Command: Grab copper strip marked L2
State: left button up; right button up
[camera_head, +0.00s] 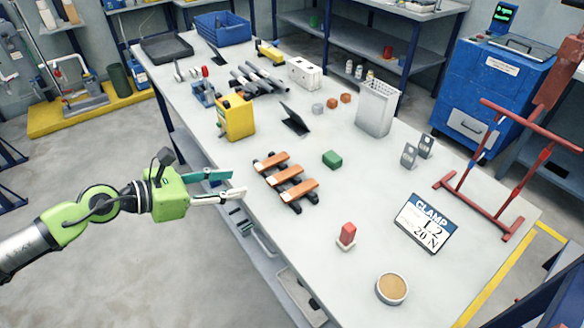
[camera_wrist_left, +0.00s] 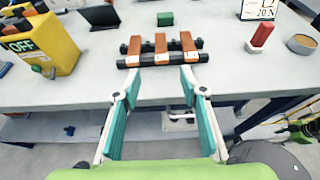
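Three copper strips lie side by side across a dark rack (camera_head: 296,207) near the table's left edge: a far one (camera_head: 270,160), a middle one (camera_head: 286,174) and a near one (camera_head: 300,190). In the left wrist view they stand as left (camera_wrist_left: 134,48), middle (camera_wrist_left: 160,46) and right (camera_wrist_left: 188,46) strips. Each has a small white label at its near end, too small to read, so I cannot tell which is L2. My left gripper (camera_head: 236,184) is open and empty, short of the rack, with its fingers pointing towards the strips.
A yellow box (camera_head: 236,117) stands beyond the rack, and a green block (camera_head: 332,159) lies to its right. A red block (camera_head: 348,234), a round tin (camera_head: 391,289) and a clamp sign (camera_head: 424,224) reading 20 N are nearer. A red frame (camera_head: 468,205) stands at the right.

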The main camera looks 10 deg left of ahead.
aim_at(285, 174)
pick_arm(q)
jog(key=p+x, duration=0.2)
jog(key=x, duration=0.5)
jog(key=shift+r, duration=0.2)
jog(key=shift+w+d+f, duration=0.25)
jog(key=shift+w+d, duration=0.1)
jog(key=shift+d, duration=0.1)
jog(key=shift+w+d+p, duration=0.1)
jog(key=shift+p, duration=0.25)
jog(key=shift+w+d, duration=0.25)
jog(key=p+x, duration=0.1)
jog(key=x, duration=0.2)
jog(key=shift+w+d+p, duration=0.1)
jog(key=shift+d+p, duration=0.1)
jog(key=shift+p, duration=0.1)
jog(key=shift+w+d+f, duration=0.2)
jog(key=shift+w+d, duration=0.1)
grip_shut()
pick_arm(e)
jog(key=r, duration=0.1)
jog(key=s+r, duration=0.1)
jog(key=r, duration=0.2)
jog(key=shift+s+a+r, duration=0.25)
